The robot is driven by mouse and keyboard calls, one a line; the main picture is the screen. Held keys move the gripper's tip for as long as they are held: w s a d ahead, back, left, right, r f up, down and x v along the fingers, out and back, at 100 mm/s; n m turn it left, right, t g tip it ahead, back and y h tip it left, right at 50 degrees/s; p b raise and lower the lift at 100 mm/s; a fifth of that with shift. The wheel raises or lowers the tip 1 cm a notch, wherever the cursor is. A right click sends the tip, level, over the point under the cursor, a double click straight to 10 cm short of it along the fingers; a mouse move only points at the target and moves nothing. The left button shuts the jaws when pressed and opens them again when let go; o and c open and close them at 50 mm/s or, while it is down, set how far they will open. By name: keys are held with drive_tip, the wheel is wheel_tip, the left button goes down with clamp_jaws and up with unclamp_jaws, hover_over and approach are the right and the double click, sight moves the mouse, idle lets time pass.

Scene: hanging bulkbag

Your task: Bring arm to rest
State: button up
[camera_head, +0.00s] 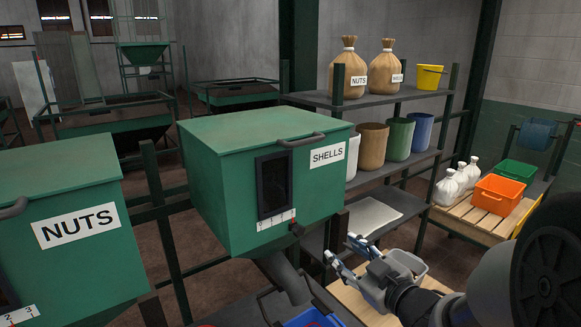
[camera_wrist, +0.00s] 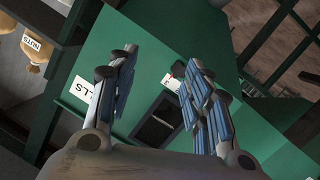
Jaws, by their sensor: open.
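My gripper (camera_head: 342,252) is open and empty in the head view, at the lower right of the green SHELLS bin (camera_head: 222,190). It is apart from the bin, in front of the shelf's lower part. In the wrist view both fingers of my gripper (camera_wrist: 152,88) are spread, with nothing between them. Beyond them the green SHELLS bin (camera_wrist: 120,55) fills much of the view, with its dark window and part of its label. My arm reaches in from the lower right of the head view.
A green NUTS bin (camera_head: 65,240) stands at the left. A shelf (camera_head: 425,97) holds sacks and several buckets. An orange crate (camera_head: 499,195) and white bags (camera_head: 450,187) sit on a wooden pallet at right. A blue container (camera_head: 312,318) is below the SHELLS bin's spout (camera_head: 288,277).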

drive_tip(key=s+d+r+m+g+h, duration=0.35)
drive_tip(key=s+d+m+h, duration=0.25)
drive_tip(key=s+h, duration=0.3)
drive_tip(key=s+a+f+m+g+y, duration=0.1)
drive_tip(key=s+a+f+g, duration=0.1)
drive_tip(key=s, duration=0.8)
drive_tip(key=s+a+f+m+g+y, duration=0.1)
drive_tip(key=s+a+g, duration=0.3)
drive_tip(key=s, duration=0.7)
drive_tip(key=shift+s+a+f+m+g+y, duration=0.25)
drive_tip(key=shift+f+m+g+y, duration=0.15)
drive_tip(key=shift+f+m, duration=0.1)
